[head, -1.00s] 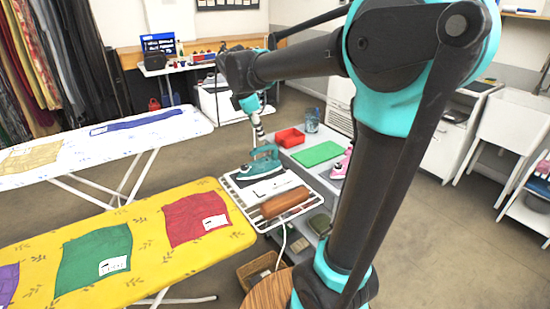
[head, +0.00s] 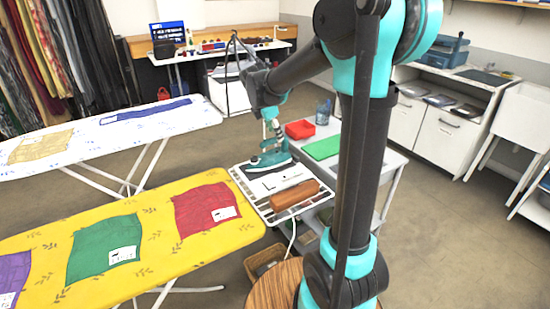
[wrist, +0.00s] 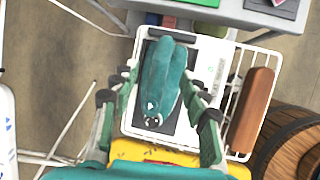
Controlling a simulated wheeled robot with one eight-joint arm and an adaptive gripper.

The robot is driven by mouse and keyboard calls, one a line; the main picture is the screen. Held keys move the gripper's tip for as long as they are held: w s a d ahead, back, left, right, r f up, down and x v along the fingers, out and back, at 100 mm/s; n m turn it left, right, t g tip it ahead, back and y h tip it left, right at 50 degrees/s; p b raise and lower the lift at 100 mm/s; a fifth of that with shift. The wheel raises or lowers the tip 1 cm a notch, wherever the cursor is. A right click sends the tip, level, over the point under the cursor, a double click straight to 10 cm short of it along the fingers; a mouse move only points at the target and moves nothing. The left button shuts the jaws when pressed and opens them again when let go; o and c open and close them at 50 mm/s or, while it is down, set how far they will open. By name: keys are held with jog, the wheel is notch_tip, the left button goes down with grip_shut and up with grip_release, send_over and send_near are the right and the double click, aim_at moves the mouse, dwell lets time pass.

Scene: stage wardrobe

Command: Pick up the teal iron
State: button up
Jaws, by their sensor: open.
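The teal iron (head: 268,158) stands on the dark pad of a white wire rest (head: 244,186) at the end of the yellow ironing board. In the wrist view the iron (wrist: 163,82) is seen from above, its long body running up the picture. My gripper (head: 271,136) is over the iron from above. In the wrist view my gripper (wrist: 160,105) is open, one finger on each side of the iron, with gaps showing. Whether the fingertips touch the iron cannot be told.
A brown roll (head: 295,195) lies on the rest beside the iron. Behind is a grey table with a red tray (head: 300,130) and green mat (head: 322,148). The yellow board (head: 150,270) with cloth patches is at left. A wooden barrel (wrist: 290,145) stands at right in the wrist view.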

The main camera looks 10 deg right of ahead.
aim_at(268, 152)
jog(key=shift+x, duration=2.6)
jog(key=shift+s+a+f, duration=0.1)
jog(key=shift+a, duration=0.1)
jog(key=shift+c, duration=0.4)
grip_shut()
